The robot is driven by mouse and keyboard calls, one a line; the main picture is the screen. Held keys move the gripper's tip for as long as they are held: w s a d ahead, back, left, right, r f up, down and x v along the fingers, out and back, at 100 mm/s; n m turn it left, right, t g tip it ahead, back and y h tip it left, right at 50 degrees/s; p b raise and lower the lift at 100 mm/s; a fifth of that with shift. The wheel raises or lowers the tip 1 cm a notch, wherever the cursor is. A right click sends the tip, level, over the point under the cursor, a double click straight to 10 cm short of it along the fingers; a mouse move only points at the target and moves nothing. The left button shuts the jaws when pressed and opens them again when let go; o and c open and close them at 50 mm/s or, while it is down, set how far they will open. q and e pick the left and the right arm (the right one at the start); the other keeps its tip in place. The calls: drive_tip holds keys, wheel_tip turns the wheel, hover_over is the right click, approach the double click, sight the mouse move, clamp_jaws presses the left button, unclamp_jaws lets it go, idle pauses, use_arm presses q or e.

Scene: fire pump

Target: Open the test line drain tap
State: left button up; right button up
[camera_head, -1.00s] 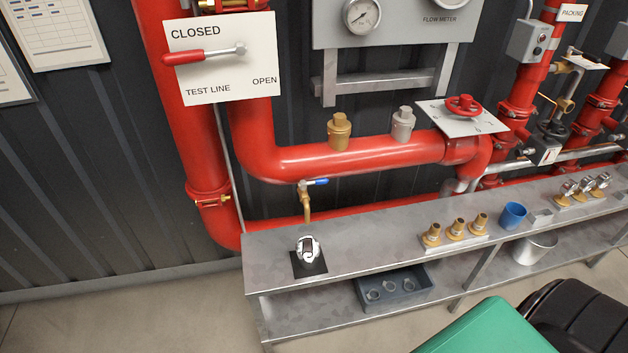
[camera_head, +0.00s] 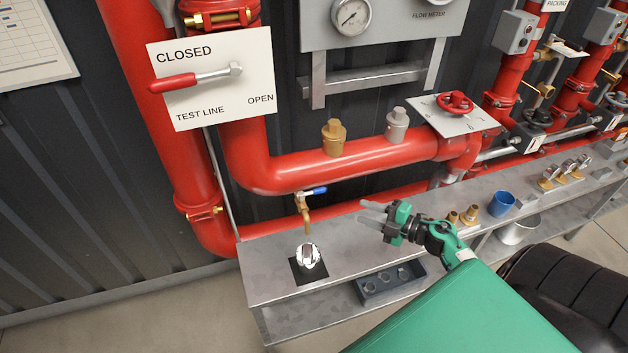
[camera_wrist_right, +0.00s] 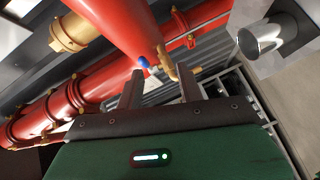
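The test line drain tap (camera_head: 305,205) is a small brass tap under the red test pipe, with a blue lever (camera_head: 314,191) pointing right along the pipe. In the right wrist view the tap's brass body (camera_wrist_right: 166,62) and the blue lever (camera_wrist_right: 143,62) show just beyond my fingertips. My right gripper (camera_head: 368,212) is over the metal bench, to the right of the tap and apart from it. Its two fingers are spread with nothing between them. My left gripper is not in view.
A silver cup-like object (camera_head: 308,256) stands on a black mat on the bench (camera_head: 265,261) below the tap. Brass fittings (camera_head: 469,212) and a blue cup (camera_head: 502,204) stand to the right. The red pipe (camera_head: 300,170) runs just above the tap. A grey bin (camera_head: 388,285) sits on the lower shelf.

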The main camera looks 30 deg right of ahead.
sight(319, 191)
wheel_tip(319, 191, up, 5)
drive_tip(key=a+n+y, duration=0.1)
drive_tip(key=a+n, duration=0.1)
drive_tip(key=n, duration=0.1)
drive_tip(key=shift+g, duration=0.4)
drive_tip(key=p+x, duration=0.1)
drive_tip(key=x, duration=0.3)
drive_tip(key=p+x, duration=0.1)
drive_tip(key=x, duration=0.3)
drive_tip(key=p+x, duration=0.1)
drive_tip(key=x, duration=0.3)
drive_tip(key=shift+w+d+p, duration=0.25)
drive_tip(key=shift+w+p, duration=0.1)
drive_tip(key=shift+w, duration=0.05)
drive_tip(key=shift+w+a+f, duration=0.15)
drive_tip(key=shift+w+a, duration=0.15)
drive_tip(key=shift+w, duration=0.15)
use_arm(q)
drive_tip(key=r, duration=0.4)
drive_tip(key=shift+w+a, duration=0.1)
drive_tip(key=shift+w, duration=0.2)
use_arm(e)
clamp_jaws()
